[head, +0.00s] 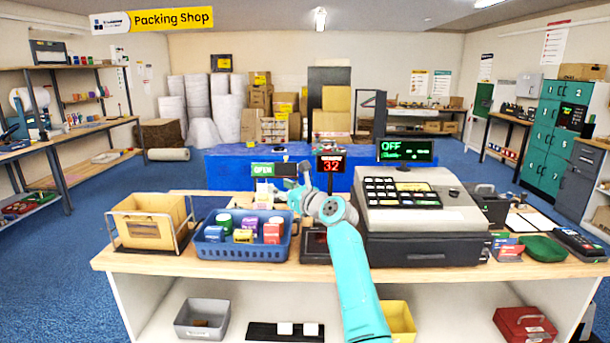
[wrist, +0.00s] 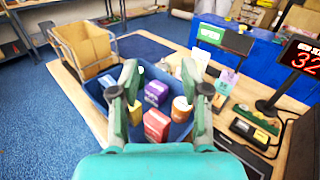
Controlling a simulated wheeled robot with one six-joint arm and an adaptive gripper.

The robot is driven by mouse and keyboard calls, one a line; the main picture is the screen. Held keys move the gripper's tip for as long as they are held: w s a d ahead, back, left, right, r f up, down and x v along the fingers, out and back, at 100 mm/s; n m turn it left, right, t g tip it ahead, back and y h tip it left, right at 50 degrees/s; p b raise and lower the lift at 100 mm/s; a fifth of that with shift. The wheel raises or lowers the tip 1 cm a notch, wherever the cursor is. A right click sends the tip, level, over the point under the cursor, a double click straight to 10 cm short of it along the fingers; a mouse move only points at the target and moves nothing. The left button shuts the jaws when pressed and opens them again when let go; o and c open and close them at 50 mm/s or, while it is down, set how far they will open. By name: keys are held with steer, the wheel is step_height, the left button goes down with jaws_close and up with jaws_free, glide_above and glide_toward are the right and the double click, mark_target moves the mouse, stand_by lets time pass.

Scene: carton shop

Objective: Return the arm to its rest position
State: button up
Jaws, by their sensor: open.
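My teal arm reaches up from the bottom of the head view over the counter (head: 330,270). Beyond and below the fingers is the blue basket (wrist: 93,88), which also shows in the head view (head: 240,262). It holds several small boxes and jars, among them a purple box (wrist: 156,93) and a red box (wrist: 157,124). The fingertips are hard to make out in the head view.
A cash register (head: 420,218) stands right of my arm. A red number display (head: 329,164) stands behind it. A wire rack with a cardboard box (head: 150,225) stands left of the basket. A card terminal (head: 581,242) lies at the right end. Bare counter shows along the front edge.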

steer(key=s+d+f+n+h, duration=0.1)
steer(key=s+d+f, duration=0.2)
steer(key=f, duration=0.6)
steer(key=s+d+f+n+h, duration=0.1)
steer(key=s+d+f, duration=0.1)
steer(key=f, duration=0.7)
steer(key=s+d+f+n+t+h, duration=0.1)
steer(key=s+d+f+n+h, duration=0.4)
steer(key=s+f, duration=0.85)
steer(key=s+d+f+n+h, duration=0.1)
steer(key=s+d+f+n, duration=0.1)
steer(key=s+d+f, duration=0.8)
steer(key=s+d+f+n+h, duration=0.15)
steer(key=s+n, duration=0.25)
steer(key=s, duration=1.1)
steer(key=s+d+f+n+h, duration=0.15)
steer(key=s+n, duration=0.25)
steer(key=s, duration=1.1)
steer(key=s+d+r+n, duration=0.1)
steer(key=s+r+n, duration=0.4)
steer(key=s, duration=0.5)
steer(key=s+d+r+n, duration=0.1)
steer(key=s+r+n, duration=0.3)
steer(key=s+r, duration=0.5)
steer(key=shift+s+r+n, duration=0.4)
steer(key=shift+s, duration=0.6)
